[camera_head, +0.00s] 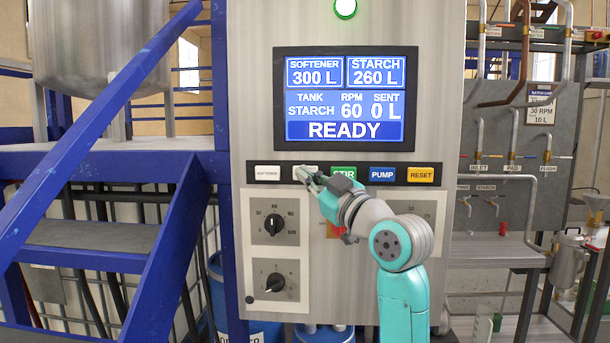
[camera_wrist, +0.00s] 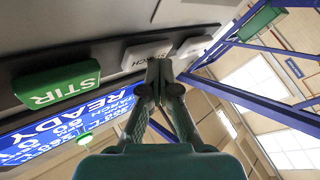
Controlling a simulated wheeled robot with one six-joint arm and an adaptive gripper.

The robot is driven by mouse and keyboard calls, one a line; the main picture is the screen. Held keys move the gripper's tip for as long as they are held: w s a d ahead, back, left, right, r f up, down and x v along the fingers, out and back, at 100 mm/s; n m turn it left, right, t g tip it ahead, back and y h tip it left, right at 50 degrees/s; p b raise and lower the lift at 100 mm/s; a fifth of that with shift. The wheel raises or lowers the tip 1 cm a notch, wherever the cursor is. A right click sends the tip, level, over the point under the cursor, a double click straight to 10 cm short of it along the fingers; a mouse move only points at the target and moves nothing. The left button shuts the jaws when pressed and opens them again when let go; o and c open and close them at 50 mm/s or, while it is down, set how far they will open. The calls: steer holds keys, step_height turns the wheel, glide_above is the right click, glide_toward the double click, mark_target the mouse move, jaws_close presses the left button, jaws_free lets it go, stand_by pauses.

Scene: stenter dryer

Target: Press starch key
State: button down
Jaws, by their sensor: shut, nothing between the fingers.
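The starch key (camera_wrist: 140,54) is a white button in the key row, its lettering partly hidden by my fingers in the wrist view. In the wrist view the fingertips (camera_wrist: 157,72) lie over the lower right part of the key's face. I cannot tell whether they touch it. The display (camera_head: 346,99) reads softener 300 L, starch 260 L, tank starch, RPM 60, sent 0 L, READY.
The white softener key (camera_head: 267,173) is left of the starch key. The green stir key (camera_head: 343,172), blue pump key (camera_head: 382,174) and orange reset key (camera_head: 420,175) are to the right. Two knobs (camera_head: 274,224) sit below. Blue stairs (camera_head: 150,240) stand at left.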

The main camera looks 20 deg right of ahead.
steer(key=shift+s+a, duration=0.35)
steer(key=shift+s, duration=0.45)
steer(key=s, duration=0.1)
steer(key=s+a, duration=0.1)
steer(key=s, duration=0.1)
steer(key=s+a, duration=0.1)
steer(key=shift+s, duration=0.3)
stand_by(0.7)
